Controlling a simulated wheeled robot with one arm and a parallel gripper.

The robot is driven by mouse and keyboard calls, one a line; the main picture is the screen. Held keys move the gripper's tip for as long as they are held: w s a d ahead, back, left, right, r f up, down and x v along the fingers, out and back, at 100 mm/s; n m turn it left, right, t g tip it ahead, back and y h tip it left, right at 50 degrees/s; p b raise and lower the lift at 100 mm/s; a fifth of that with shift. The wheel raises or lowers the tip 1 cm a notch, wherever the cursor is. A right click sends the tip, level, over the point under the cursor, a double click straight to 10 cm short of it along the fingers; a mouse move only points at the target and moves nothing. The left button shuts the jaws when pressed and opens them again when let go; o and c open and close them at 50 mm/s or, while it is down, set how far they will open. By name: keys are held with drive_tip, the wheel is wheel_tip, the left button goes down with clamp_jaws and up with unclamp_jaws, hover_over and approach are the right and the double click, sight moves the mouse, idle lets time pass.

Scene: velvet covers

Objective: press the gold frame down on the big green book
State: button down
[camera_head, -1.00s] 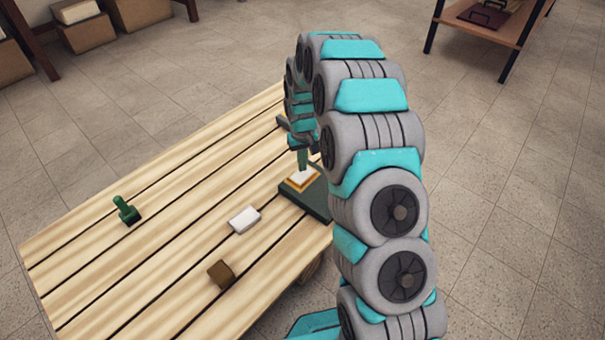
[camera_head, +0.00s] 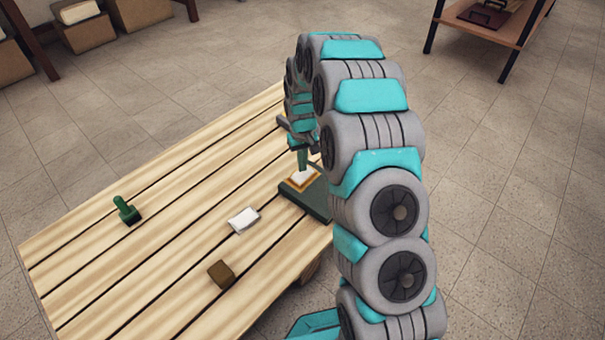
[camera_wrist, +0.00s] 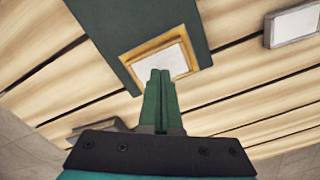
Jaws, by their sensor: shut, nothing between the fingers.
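The big green book (camera_head: 316,202) lies flat on the slatted table, partly hidden by my arm in the head view. It also shows in the wrist view (camera_wrist: 118,25). The gold frame (camera_head: 300,186) lies on the book near one end, with a white panel inside it. In the wrist view the frame (camera_wrist: 136,54) looks square on the cover, its lower edge partly hidden by my fingers. My gripper (camera_wrist: 160,74) is shut and empty, its green fingertips together over the white panel. I cannot tell whether the tips touch it.
A white block (camera_head: 243,220), a brown block (camera_head: 221,274) and a green stamp-like piece with a knob (camera_head: 127,211) stand apart on the table (camera_head: 160,250). The left part of the table is mostly clear. A shelf (camera_head: 490,30) stands at the back right.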

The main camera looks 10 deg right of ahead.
drive_tip(key=shift+f, duration=0.15)
drive_tip(key=shift+f, duration=0.7)
drive_tip(key=shift+f, duration=0.15)
idle(2.6)
wheel_tip(320, 180, up, 8)
drive_tip(key=p, duration=0.2)
drive_tip(key=shift+p, duration=0.35)
idle(0.4)
